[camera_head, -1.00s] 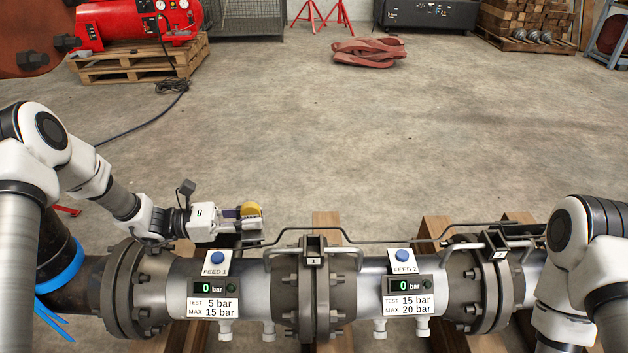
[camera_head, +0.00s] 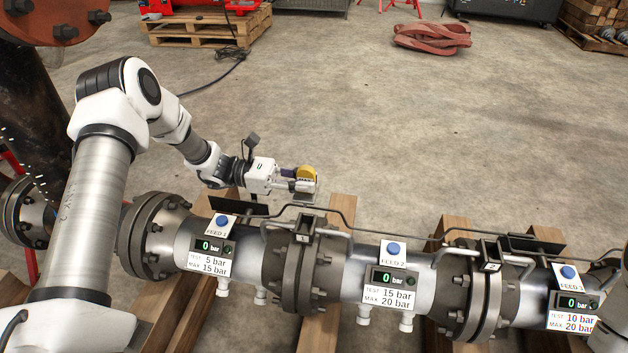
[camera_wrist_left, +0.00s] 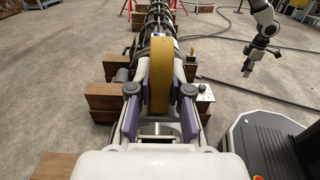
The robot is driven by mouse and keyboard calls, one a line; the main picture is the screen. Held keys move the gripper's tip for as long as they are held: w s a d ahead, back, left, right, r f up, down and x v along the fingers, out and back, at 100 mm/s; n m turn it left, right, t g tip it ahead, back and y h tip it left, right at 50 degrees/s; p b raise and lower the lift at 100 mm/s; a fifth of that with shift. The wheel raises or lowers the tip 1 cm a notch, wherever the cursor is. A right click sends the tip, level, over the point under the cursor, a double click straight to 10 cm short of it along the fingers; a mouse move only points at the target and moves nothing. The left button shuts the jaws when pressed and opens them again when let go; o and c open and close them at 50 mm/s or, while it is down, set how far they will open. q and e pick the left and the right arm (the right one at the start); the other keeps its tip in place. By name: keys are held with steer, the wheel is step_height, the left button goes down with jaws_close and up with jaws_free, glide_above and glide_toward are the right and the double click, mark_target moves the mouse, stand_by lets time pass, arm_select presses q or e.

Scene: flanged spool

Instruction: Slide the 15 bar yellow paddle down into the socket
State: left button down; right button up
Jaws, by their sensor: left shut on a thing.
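My left gripper (camera_head: 299,181) is shut on a yellow round paddle (camera_head: 306,172). In the left wrist view the paddle (camera_wrist_left: 161,72) stands edge-on between the two purple finger pads (camera_wrist_left: 160,112). In the head view it shows above the socket marked 1 (camera_head: 303,229), a small dark frame on top of the flange pair between FEED 1 and FEED 2. The paddle is clear of this socket; its exact depth offset I cannot tell. A second socket (camera_head: 488,252) sits on the flanges further right. In the left wrist view my right gripper (camera_wrist_left: 248,68) is small and far; its jaws are unclear.
The pipe (camera_head: 345,265) runs across on wooden beams (camera_head: 343,207). Gauge boxes FEED 1 (camera_head: 213,246), FEED 2 (camera_head: 391,278) and FEED 3 (camera_head: 573,303) stick up from it. Bent grey rods run near the sockets.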

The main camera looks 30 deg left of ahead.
arm_select(q)
step_height(320, 180, down, 10)
steer(key=b, duration=0.7)
steer(key=shift+r, duration=0.1)
steer(key=c, duration=1)
jaws_free()
steer(key=shift+a, duration=0.1)
steer(key=v, duration=1.2)
